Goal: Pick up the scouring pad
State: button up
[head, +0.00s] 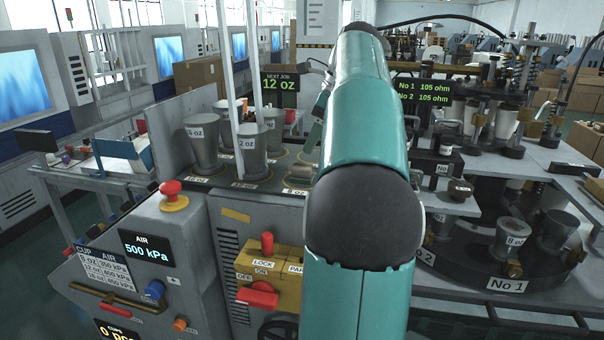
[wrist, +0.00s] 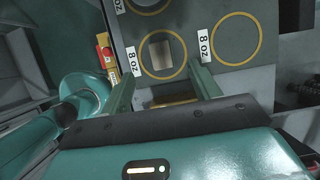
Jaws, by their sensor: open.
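A small beige-grey block, which looks like the scouring pad (wrist: 161,53), lies inside a yellow ring marked 8 oz on the dark bench top in the wrist view. In the head view a small beige piece (head: 300,171) shows on the bench just left of my arm; it looks like the same thing. My gripper (wrist: 161,76) is open, its two green fingers spread and pointing toward the ringed spot. Nothing is held between the fingertips. The block is beyond the tips, apart from them. In the head view my arm hides most of the gripper.
A yellow lock box (head: 270,270) with red knobs is on the front panel. A round turntable (head: 503,262) is at right.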

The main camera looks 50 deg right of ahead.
aim_at(303, 165)
jog(key=x, duration=0.2)
jog(key=shift+w+a+f, duration=0.15)
jog(key=shift+f, duration=0.25)
jog(key=x, duration=0.5)
jog(key=shift+f, duration=0.45)
jog(key=c, duration=1.1)
